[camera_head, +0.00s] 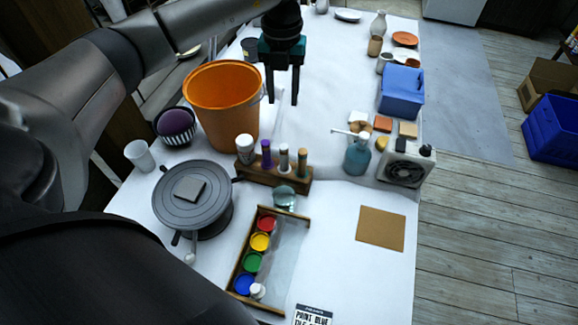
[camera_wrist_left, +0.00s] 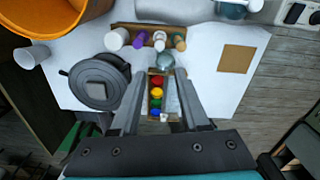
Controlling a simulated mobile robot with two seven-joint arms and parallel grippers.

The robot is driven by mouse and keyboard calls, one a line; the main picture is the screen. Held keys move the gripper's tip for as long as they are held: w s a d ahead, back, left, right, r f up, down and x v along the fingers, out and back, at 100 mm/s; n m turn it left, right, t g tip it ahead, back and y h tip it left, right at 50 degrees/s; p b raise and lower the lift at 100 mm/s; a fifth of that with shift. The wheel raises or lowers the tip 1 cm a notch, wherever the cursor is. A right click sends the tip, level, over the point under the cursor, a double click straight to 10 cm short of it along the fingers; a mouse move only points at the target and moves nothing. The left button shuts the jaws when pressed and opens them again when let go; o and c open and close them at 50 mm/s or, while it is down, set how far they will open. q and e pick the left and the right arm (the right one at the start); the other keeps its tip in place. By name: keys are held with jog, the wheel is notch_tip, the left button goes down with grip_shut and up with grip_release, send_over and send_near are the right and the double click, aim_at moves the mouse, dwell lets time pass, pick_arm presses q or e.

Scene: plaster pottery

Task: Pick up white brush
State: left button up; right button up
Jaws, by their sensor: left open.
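A wooden holder (camera_head: 262,178) stands mid-table with several upright tools. One is a slim white-topped one (camera_head: 284,157), which looks like the white brush. It stands between a purple one (camera_head: 266,153) and a brown-green one (camera_head: 302,162). A wider white piece (camera_head: 245,149) is at the holder's left end. In the left wrist view, the slim white one (camera_wrist_left: 159,41) is near the top middle, beyond the fingertips. My left gripper (camera_head: 283,97) is open and empty, pointing down above the table, apart from the holder. My right gripper is not in view.
An orange bucket (camera_head: 222,105) stands left of the holder. A grey turntable (camera_head: 193,207) and a paint tray (camera_head: 268,262) with several colour pots are nearer. A teal spray bottle (camera_head: 357,158) stands right. The table around the brown square (camera_head: 380,229) is clear.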

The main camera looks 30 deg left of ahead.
pick_arm(q)
jog(key=b, duration=0.6)
send_near(285, 146)
jog(key=shift+f, duration=0.3)
notch_tip(285, 146, down, 10)
jog(key=shift+f+b, duration=0.1)
jog(key=shift+b, duration=0.65)
jog(key=f, duration=0.5)
jog(key=shift+s+b, duration=0.2)
jog(key=shift+b, duration=0.2)
jog(key=shift+a+r, duration=0.1)
grip_shut()
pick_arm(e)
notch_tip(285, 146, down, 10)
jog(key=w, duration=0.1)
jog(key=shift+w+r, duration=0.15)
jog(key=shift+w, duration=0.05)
